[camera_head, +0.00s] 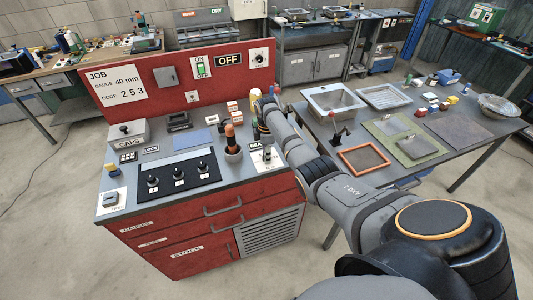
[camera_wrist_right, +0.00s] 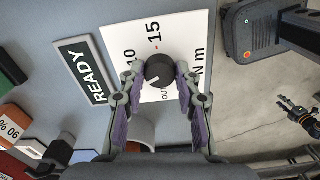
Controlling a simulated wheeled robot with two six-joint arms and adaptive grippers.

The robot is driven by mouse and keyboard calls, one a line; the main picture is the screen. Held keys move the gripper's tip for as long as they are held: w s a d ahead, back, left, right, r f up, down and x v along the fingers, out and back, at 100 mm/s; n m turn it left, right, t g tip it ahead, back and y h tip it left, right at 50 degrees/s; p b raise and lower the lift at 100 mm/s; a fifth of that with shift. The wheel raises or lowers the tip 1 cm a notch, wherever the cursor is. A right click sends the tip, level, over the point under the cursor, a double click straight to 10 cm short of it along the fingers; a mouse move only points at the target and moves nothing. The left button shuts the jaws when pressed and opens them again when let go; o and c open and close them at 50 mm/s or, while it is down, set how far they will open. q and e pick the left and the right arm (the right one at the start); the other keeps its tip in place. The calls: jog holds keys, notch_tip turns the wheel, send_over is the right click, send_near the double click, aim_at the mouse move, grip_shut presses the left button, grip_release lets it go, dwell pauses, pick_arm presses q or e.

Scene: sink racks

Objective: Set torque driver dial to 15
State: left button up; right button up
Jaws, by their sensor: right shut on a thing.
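The torque driver dial (camera_wrist_right: 160,68) is a round black knob on a white plate (camera_wrist_right: 190,48) in the right wrist view. The plate shows 10, 15 and N m. An orange mark sits beside the 15. A white line on the knob points to the lower left in the picture, away from the 15. My right gripper (camera_wrist_right: 160,78) is shut on the knob, a finger at each side. In the head view my right gripper (camera_head: 267,152) reaches down to the plate at the bench's right end. My left gripper is not in view.
A READY sign (camera_wrist_right: 86,72) lies beside the plate. An upright orange-handled tool (camera_head: 230,135) stands left of my gripper. A black panel with several knobs (camera_head: 178,178) is further left. The red back panel (camera_head: 130,90) rises behind. A grey table (camera_head: 455,150) stands to the right.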

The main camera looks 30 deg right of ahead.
jog(key=m, duration=0.1)
jog(key=m+p, duration=0.1)
jog(key=shift+r+m, duration=0.2)
jog(key=shift+m, duration=0.1)
jog(key=m+p, duration=0.1)
jog(key=m, duration=0.1)
jog(key=shift+m, duration=0.4)
jog(key=m+p, duration=0.1)
jog(key=m, duration=0.4)
jog(key=shift+w+p, duration=0.1)
jog(key=shift+p, duration=0.25)
jog(key=m+p, duration=0.1)
jog(key=m, duration=0.5)
jog(key=shift+m, duration=0.3)
jog(key=m, duration=0.5)
jog(key=shift+f+m+p, duration=0.1)
jog(key=shift+m+p, duration=0.2)
jog(key=shift+p, duration=0.05)
jog(key=o, duration=1.1)
jog(key=shift+o, duration=0.3)
